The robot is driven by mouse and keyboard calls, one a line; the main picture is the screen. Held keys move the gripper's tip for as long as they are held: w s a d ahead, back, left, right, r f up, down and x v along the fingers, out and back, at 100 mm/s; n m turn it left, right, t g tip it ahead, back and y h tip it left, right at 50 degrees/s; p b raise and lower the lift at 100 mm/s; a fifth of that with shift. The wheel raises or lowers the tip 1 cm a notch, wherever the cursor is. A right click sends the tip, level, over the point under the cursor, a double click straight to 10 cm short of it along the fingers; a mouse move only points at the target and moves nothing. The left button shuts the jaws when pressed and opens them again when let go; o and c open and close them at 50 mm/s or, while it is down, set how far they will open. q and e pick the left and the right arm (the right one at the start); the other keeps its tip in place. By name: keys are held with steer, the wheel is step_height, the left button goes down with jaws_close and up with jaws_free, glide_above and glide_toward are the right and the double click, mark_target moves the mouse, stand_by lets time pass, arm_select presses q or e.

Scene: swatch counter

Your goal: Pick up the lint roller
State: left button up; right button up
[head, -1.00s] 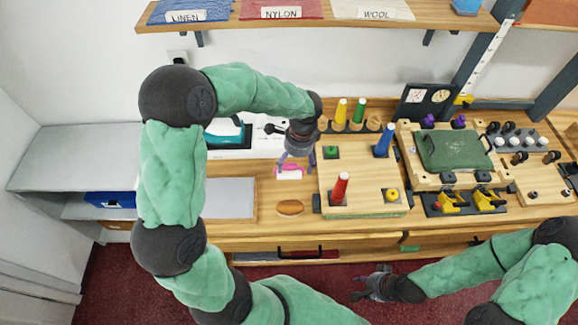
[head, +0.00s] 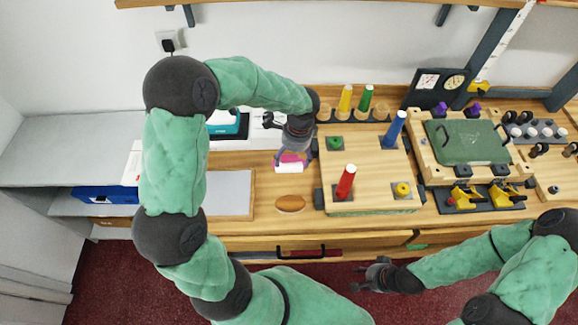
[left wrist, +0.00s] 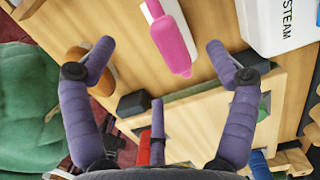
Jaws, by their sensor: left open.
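In the left wrist view the pink handle (left wrist: 173,42) points down between the spread fingers of my left gripper (left wrist: 160,50). The gripper is open and above the roller, with nothing held. My right gripper (head: 359,279) hangs empty in front of the counter edge, with its fingers apart.
The pegboard (head: 372,180) with red and blue cones stands close to the right of the roller. A brown oval object (head: 290,203) lies in front of it. A grey panel (head: 228,193) lies to the left. A white box marked STEAM (left wrist: 280,25) is near the gripper.

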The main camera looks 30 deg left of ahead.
mark_target(289, 163)
arm_select(q)
steer(key=f+b, duration=0.1)
steer(key=f, duration=0.2)
steer(key=a+f+b, duration=0.1)
steer(key=f, duration=0.3)
steer(key=shift+a+f, duration=0.2)
steer(key=shift+r, duration=0.1)
steer(key=c, duration=1.4)
